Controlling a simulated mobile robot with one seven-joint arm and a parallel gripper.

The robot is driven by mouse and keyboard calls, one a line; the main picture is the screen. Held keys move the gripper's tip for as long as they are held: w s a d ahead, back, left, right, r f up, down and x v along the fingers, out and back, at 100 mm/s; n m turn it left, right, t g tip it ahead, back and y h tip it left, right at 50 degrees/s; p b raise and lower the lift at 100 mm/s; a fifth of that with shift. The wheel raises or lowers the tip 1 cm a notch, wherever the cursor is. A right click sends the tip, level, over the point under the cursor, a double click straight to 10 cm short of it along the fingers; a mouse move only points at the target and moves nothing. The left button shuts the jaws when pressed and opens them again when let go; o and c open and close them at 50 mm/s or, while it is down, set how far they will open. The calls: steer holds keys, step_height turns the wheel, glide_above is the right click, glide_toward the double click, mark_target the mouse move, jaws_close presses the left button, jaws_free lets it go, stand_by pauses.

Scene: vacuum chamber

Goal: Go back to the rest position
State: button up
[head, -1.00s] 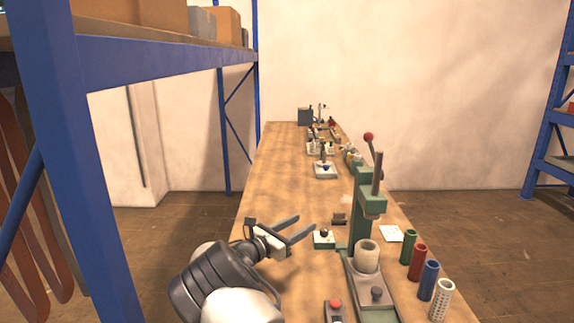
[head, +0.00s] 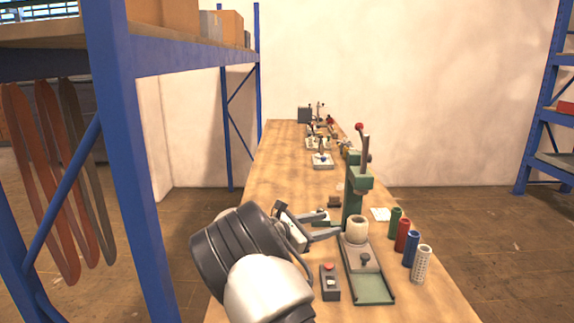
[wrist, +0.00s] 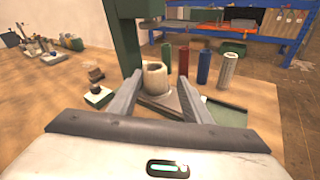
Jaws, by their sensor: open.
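My gripper (head: 328,228) is open and empty over the near part of the wooden bench (head: 270,195). In the head view it is just left of a green lever press (head: 353,195). A beige cup (head: 357,231) stands upright on the press base, close to the fingertips. In the wrist view the two grey fingers of my gripper (wrist: 160,88) are spread apart, and the cup (wrist: 154,76) shows in the gap just ahead of them. I cannot tell whether the fingers touch it.
A control box with a red button (head: 329,282) is in front of the press. Green (head: 395,221), red (head: 402,235), blue (head: 411,249) and white perforated (head: 421,264) cylinders line the right edge. A blue shelf post (head: 128,150) rises at left. The bench's middle is fairly clear.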

steer(key=s+d+r+m+g+y+b, duration=0.1)
steer(key=s+d+m+g+y+b, duration=0.15)
steer(key=s+d+m, duration=0.55)
steer(key=s+d+r+m+g+y+b, duration=0.1)
steer(key=s+d+r+m+g+y, duration=0.2)
steer(key=s, duration=0.8)
steer(key=s+a+f+m+t+y+b, duration=0.1)
steer(key=s+a+m+y+b, duration=0.2)
steer(key=s, duration=0.5)
steer(key=s+a+f+m+t+y+b, duration=0.1)
steer(key=s+a+m+y, duration=0.1)
steer(key=s+m, duration=0.5)
steer(key=s+a+m+t+y+b, duration=0.1)
steer(key=s+a+m+y, duration=0.15)
steer(key=s, duration=0.75)
step_height(320, 180, up, 22)
steer(key=n+p, duration=0.1)
steer(key=p, duration=2.1)
steer(key=shift+w+a+g, duration=0.15)
steer(key=shift+a+g, duration=0.05)
steer(key=shift+g, duration=0.15)
steer(key=shift+f, duration=0.1)
